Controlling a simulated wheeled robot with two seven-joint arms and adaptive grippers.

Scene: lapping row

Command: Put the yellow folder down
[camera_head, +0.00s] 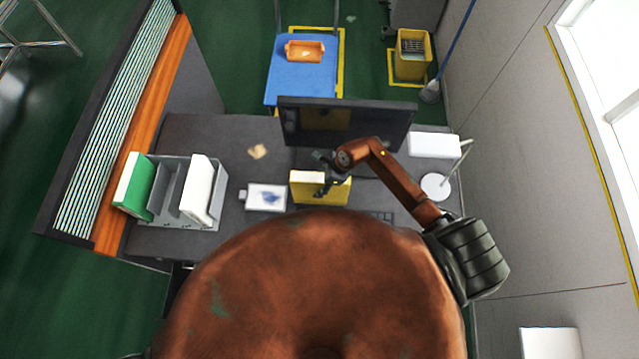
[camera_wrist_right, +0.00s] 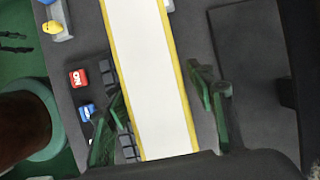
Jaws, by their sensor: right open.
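The yellow folder (camera_head: 322,194) stands on the grey desk (camera_head: 230,140) in front of the monitor, its white page edge facing up. In the right wrist view the folder (camera_wrist_right: 150,75) runs between the fingers as a white band with yellow edges. My right gripper (camera_head: 325,176) is at the folder; in the wrist view its open green fingers (camera_wrist_right: 163,108) lie on either side, with a visible gap on the right. Whether the left finger touches the folder cannot be told. My left gripper is not in view.
A grey file rack (camera_head: 208,222) holds a green folder (camera_head: 134,187) and a white one (camera_head: 197,190). A white tray (camera_head: 254,204) lies left of the yellow folder.

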